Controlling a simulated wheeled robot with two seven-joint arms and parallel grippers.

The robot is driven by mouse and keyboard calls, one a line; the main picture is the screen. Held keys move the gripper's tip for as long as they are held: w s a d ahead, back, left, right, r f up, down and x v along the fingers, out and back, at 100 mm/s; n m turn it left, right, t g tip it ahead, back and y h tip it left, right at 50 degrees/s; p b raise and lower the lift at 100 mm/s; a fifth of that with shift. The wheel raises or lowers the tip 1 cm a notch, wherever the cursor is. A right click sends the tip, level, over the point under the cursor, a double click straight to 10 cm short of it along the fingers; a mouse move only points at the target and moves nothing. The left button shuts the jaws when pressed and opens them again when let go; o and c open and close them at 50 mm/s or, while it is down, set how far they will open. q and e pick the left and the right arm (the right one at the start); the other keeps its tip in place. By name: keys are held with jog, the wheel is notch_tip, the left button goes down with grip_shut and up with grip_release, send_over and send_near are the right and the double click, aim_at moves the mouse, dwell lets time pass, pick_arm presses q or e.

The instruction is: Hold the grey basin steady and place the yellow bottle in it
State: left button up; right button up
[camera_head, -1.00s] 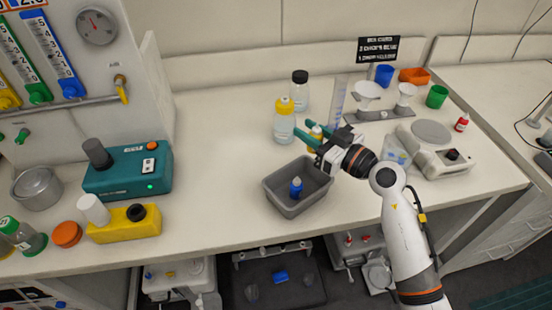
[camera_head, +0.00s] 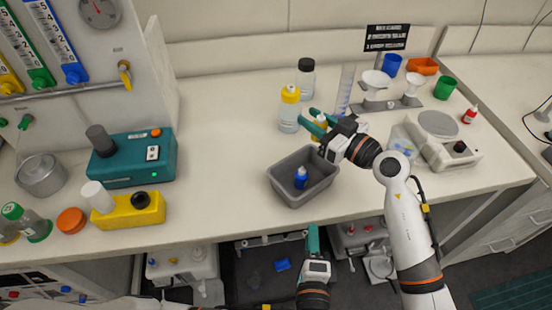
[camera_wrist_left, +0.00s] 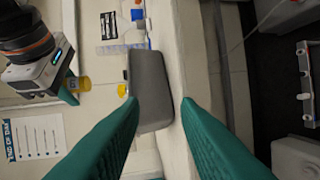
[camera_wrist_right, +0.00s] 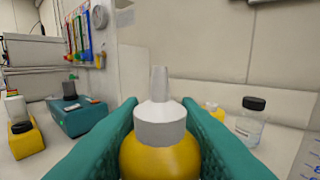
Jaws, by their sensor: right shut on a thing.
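The grey basin (camera_head: 283,187) stands near the front edge of the bench and holds a blue bottle (camera_head: 301,179). The basin's grey side also shows in the left wrist view (camera_wrist_left: 151,88). My right gripper (camera_head: 317,126) is shut on the yellow bottle (camera_wrist_right: 160,157), which has a white nozzle cap and stays upright between the fingers, behind the basin. My left gripper (camera_head: 313,240) is in front of the bench edge, below the basin in the head view. Its fingers are apart in the left wrist view and appear empty, with the basin ahead of them.
A yellow-capped clear bottle (camera_head: 289,110) and a black-capped bottle (camera_head: 305,79) stand behind the right gripper. A balance (camera_head: 440,145) is to the right. A teal device (camera_head: 132,163) and a yellow block (camera_head: 130,211) are at left.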

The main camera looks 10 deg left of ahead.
pick_arm(q)
notch_tip(320, 180, up, 18)
jog(key=s+n+t+y, duration=0.1)
jog(key=s+t, duration=0.1)
jog(key=t, duration=0.4)
jog(key=w+a+f+n+g, duration=0.2)
jog(key=w+f+g, duration=0.15)
jog(key=w, duration=0.25)
jog(key=w+a+f+n+g, duration=0.2)
jog(key=w+f+n, duration=0.15)
jog(key=w, duration=0.35)
jog(key=w+a+f+n+g, duration=0.2)
jog(key=w+a+n+g, duration=0.3)
jog(key=w, duration=0.1)
notch_tip(320, 180, up, 2)
jog(key=n+g+h, duration=0.3)
jog(key=n+g, duration=0.8)
jog(key=n, duration=0.5)
send_over(279, 184)
jog(key=shift+m, duration=0.25)
notch_tip(279, 184, down, 11)
jog(key=shift+w+r, duration=0.1)
jog(key=shift+w, duration=0.05)
grip_shut()
